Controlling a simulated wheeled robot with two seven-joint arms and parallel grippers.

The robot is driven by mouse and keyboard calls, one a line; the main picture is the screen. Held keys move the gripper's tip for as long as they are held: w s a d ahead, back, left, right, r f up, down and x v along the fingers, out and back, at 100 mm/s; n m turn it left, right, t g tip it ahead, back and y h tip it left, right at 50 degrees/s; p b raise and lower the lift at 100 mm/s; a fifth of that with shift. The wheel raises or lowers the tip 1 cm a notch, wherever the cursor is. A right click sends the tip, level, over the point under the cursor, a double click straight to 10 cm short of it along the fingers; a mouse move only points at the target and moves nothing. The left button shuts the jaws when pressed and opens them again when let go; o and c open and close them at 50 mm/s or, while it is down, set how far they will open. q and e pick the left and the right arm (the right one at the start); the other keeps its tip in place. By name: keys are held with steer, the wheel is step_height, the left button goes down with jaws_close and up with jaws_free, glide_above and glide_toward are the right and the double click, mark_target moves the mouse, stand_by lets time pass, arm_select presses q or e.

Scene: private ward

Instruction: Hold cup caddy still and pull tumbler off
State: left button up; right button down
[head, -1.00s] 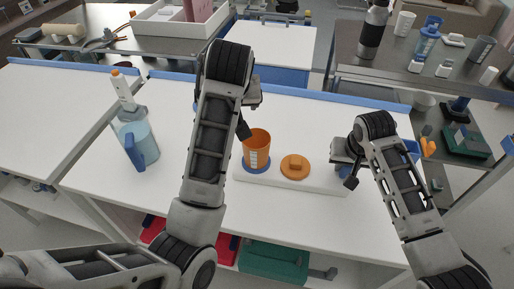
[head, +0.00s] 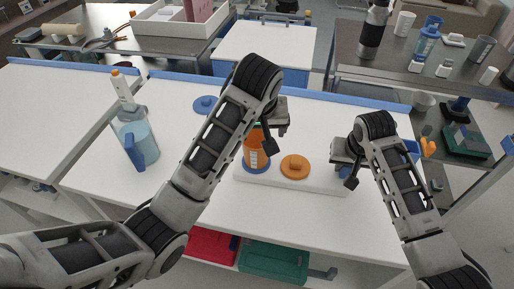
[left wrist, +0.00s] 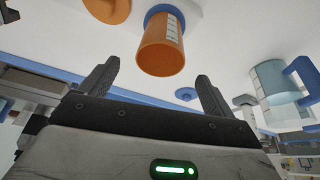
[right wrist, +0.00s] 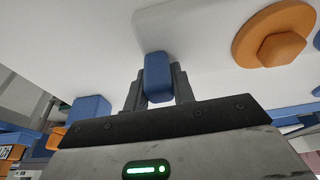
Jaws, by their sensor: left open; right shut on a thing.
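The orange tumbler (head: 254,158), with a white label, stands upright on a blue ring at the left of the white cup caddy (head: 327,184). It also shows in the left wrist view (left wrist: 160,52). My left gripper (head: 264,140) is open and empty, close above the tumbler, and its arm partly hides the tumbler. In the left wrist view the tumbler lies ahead of the spread fingers (left wrist: 158,72). My right gripper (head: 350,180) is at the caddy's right end. In the right wrist view its fingers (right wrist: 158,80) are shut on a blue tab (right wrist: 157,70) of the caddy.
An orange lid (head: 295,166) with a knob sits on the caddy beside the tumbler. A blue lid (head: 205,104) lies behind on the white table (head: 330,225). A light blue jug (head: 140,148) stands at the left. The table in front of the caddy is clear.

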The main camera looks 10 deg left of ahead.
mark_target(256, 140)
arm_select(q)
steer(key=x, duration=0.7)
steer(key=shift+w+f, duration=0.15)
arm_select(e)
steer(key=shift+s+f, duration=0.1)
steer(key=shift+f, duration=0.1)
arm_select(q)
steer(key=c, duration=1.3)
steer(key=shift+r, duration=3.25)
steer(key=shift+r, duration=1)
